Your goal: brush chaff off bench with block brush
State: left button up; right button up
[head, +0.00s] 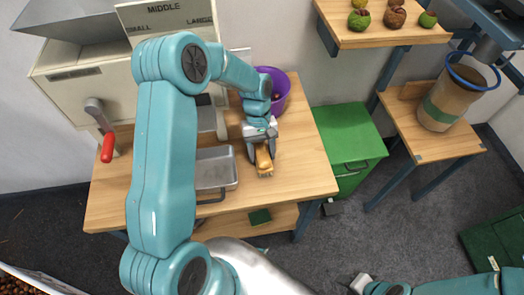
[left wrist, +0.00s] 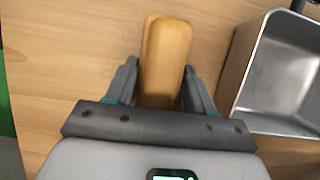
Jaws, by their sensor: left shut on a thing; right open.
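The block brush (head: 263,160), with a tan wooden body and pale bristles below, is at the right part of the wooden bench (head: 305,172). My left gripper (head: 263,165) is shut on the brush from above. The left wrist view shows the brush body (left wrist: 165,52) between both fingers, over the bench top (left wrist: 70,60). Whether the bristles touch the bench cannot be told. My right gripper (head: 361,284) is at the bottom edge, low over the floor and away from the bench; its fingers are hardly visible. I cannot make out any chaff on the bench.
A metal tray (head: 230,181) lies left of the brush. A purple bucket (head: 282,90) stands behind it. A cream sorting machine (head: 90,90) with a red-handled crank fills the back left. A green cabinet (head: 345,135) stands right of the bench. The bench's right front corner is clear.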

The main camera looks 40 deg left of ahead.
aim_at(264, 150)
pick_arm(q)
notch_tip(264, 150, up, 2)
jog(key=shift+w+r, duration=0.1)
jog(key=shift+w+d+r+p, duration=0.1)
jog(key=shift+d+r+p, duration=0.15)
jog(key=shift+r+p, duration=0.25)
jog(key=shift+a+r+p, duration=0.15)
jog(key=shift+r+p, duration=0.45)
jog(key=shift+r, duration=0.1)
notch_tip(264, 150, up, 2)
jog(key=shift+r+p, duration=0.15)
jog(key=shift+p, duration=0.65)
jog(key=shift+r+p, duration=0.35)
jog(key=shift+r, duration=0.2)
